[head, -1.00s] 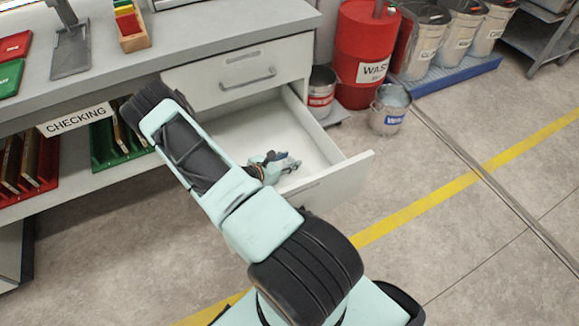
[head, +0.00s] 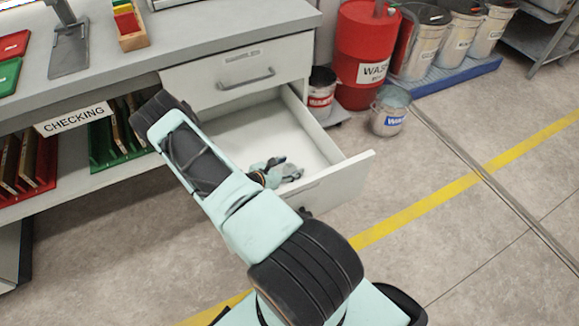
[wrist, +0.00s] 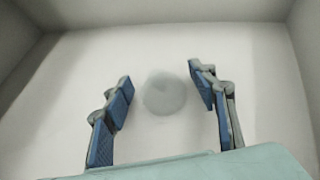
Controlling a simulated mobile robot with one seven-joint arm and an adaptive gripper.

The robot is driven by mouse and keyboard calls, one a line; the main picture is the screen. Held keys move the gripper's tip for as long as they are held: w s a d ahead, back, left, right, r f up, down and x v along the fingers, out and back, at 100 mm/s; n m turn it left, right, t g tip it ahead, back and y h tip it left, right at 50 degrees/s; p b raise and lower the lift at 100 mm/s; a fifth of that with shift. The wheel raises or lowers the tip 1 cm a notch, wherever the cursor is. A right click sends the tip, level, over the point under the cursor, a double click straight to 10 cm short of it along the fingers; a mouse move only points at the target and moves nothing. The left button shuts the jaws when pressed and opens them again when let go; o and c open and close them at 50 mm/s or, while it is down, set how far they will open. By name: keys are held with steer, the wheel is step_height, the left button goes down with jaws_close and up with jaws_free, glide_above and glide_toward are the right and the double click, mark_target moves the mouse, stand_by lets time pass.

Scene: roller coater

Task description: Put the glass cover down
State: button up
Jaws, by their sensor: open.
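The glass cover (wrist: 164,94) shows in the wrist view as a round, translucent grey disc on the white floor of the open drawer. My gripper (wrist: 160,88) is open, with its blue-padded fingers standing on either side of the disc and a gap on each side. In the head view my gripper (head: 290,172) is inside the open drawer (head: 318,190), low over its floor. The glass cover cannot be made out in the head view.
The drawer's walls surround my gripper. A closed drawer (head: 235,75) and the worktop (head: 210,40) are above it. The rest of the drawer floor looks clear.

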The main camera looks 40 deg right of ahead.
steer(key=shift+r, duration=0.1)
steer(key=shift+a+r, duration=0.2)
steer(key=shift+a, duration=0.05)
steer(key=p+v, duration=0.2)
steer(key=v, duration=0.9)
steer(key=shift+s+a, duration=0.1)
steer(key=shift+a, duration=0.15)
